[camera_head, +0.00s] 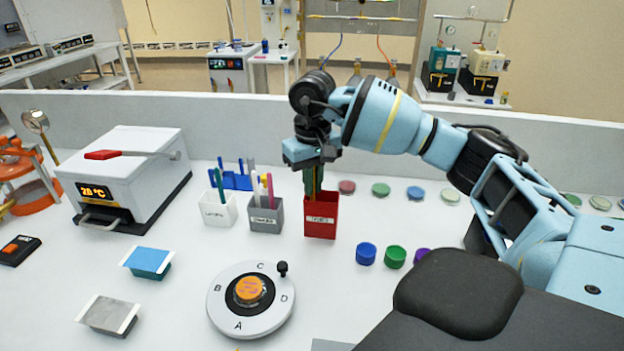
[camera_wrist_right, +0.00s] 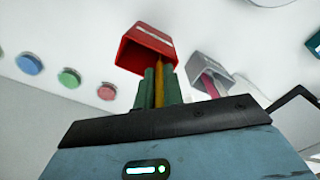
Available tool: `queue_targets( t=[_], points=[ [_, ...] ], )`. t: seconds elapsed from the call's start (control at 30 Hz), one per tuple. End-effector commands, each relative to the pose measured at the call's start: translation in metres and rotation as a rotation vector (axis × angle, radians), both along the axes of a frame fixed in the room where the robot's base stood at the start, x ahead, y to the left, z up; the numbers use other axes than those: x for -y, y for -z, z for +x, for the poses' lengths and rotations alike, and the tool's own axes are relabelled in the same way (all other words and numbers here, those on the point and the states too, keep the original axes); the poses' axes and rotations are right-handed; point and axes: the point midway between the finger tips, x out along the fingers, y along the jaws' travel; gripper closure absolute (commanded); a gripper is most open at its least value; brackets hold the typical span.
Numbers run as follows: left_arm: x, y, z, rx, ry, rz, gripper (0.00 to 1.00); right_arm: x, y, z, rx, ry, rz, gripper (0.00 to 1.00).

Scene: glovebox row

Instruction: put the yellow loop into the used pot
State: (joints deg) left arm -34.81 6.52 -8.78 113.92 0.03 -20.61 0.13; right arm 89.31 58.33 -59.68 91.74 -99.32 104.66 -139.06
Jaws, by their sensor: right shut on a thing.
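The red pot (camera_head: 321,225), with a pale label too blurred to read for certain, stands upright on the white bench. It also shows in the right wrist view (camera_wrist_right: 136,52). My right gripper (camera_head: 314,188) points down at the red pot's mouth. In the right wrist view its two green fingers (camera_wrist_right: 160,86) are shut on the thin yellow loop (camera_wrist_right: 159,88). The loop's far end reaches the pot's opening; how deep it sits is hidden. My left gripper is not in view.
A grey pot (camera_head: 266,218) with a pink stick stands just left of the red pot, and a white pot (camera_head: 219,211) beyond it. Blue (camera_head: 366,254) and green (camera_head: 395,257) caps lie front right. A round dial (camera_head: 224,312) sits in front. Coloured dishes lie behind.

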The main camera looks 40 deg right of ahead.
Motion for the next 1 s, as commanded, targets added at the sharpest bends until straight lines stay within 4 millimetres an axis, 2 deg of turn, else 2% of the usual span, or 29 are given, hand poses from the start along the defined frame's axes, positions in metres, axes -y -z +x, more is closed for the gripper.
queue_targets(
  t=[1.0],
  points=[
    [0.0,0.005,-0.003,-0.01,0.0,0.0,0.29,0.0,0.012,-0.001,-0.004,0.0,0.0,1.0]
  ],
)
